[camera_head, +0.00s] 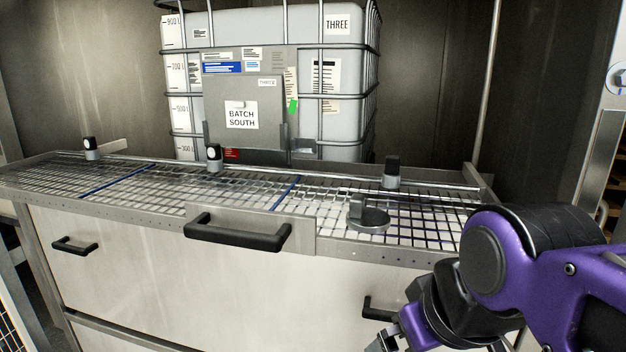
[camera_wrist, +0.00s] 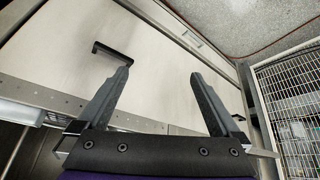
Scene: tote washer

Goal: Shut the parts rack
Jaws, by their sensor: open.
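The parts rack is a wire-mesh tray with a perforated steel front rail (camera_head: 120,210), on top of a pale cabinet in the head view. A large black bar handle (camera_head: 240,232) is fixed to a plate at the middle of its front. How far the rack is pulled out is hard to tell. My gripper shows in the wrist view (camera_wrist: 160,76) with its two dark fingers apart and nothing between them. In the head view it is mostly cut off at the bottom edge, low and right of the large handle, in front of the cabinet.
The cabinet front has smaller black handles at left (camera_head: 75,246) and right (camera_head: 378,308); one shows near a finger in the wrist view (camera_wrist: 110,50). A grey knob-like part (camera_head: 368,216) sits on the mesh. A caged white tank (camera_head: 345,75) stands behind.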

